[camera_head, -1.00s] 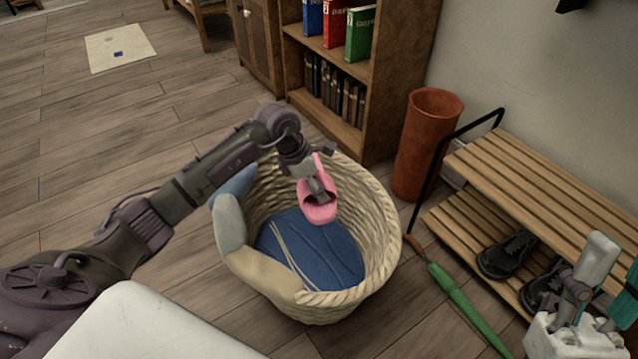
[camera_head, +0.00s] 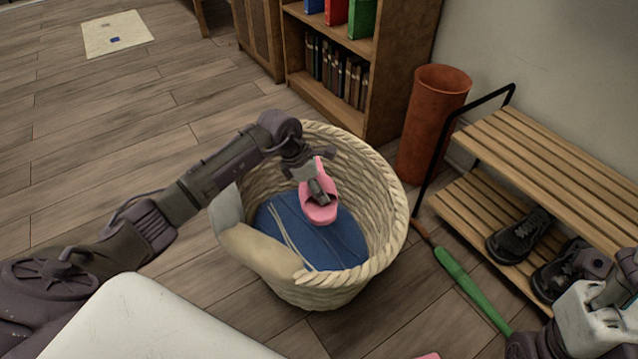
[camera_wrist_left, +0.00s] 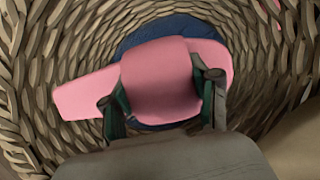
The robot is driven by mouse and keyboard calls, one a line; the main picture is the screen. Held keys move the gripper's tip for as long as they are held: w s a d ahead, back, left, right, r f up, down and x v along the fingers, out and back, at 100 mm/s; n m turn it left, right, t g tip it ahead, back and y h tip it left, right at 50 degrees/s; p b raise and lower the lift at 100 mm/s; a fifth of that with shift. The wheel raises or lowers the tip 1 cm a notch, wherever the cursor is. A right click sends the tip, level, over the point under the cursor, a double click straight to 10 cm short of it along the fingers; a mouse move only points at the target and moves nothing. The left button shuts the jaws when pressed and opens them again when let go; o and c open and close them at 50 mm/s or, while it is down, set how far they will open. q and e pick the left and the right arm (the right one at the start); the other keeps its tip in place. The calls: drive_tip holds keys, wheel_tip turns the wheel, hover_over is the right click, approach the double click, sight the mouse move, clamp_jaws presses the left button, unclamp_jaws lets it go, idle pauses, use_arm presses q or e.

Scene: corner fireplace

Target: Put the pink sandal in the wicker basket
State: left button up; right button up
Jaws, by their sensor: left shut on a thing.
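The pink sandal (camera_head: 318,213) hangs tilted inside the wicker basket (camera_head: 378,268), over a blue item (camera_head: 325,247) with pale cords at its bottom. My left gripper (camera_head: 321,190) reaches down into the basket and is shut on the sandal. In the left wrist view, its two fingers (camera_wrist_left: 160,104) clasp the broad strap of the sandal (camera_wrist_left: 88,96), with woven walls (camera_wrist_left: 40,60) all round. I cannot tell whether the sandal touches the blue item. My right gripper's fingertips do not show; only pale and dark parts of that arm appear at the lower right.
Beige cloth (camera_head: 258,250) drapes over the basket's left rim. A terracotta cylinder (camera_head: 432,125), a slatted shoe rack (camera_head: 560,150) with black shoes (camera_head: 518,236) and a green umbrella (camera_head: 465,283) stand or lie to the right.

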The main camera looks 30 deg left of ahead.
use_arm(q)
drive_tip(key=shift+f, duration=0.1)
drive_tip(key=o, duration=1.3)
drive_tip(key=v, duration=1.2)
drive_tip(key=shift+f, duration=0.1)
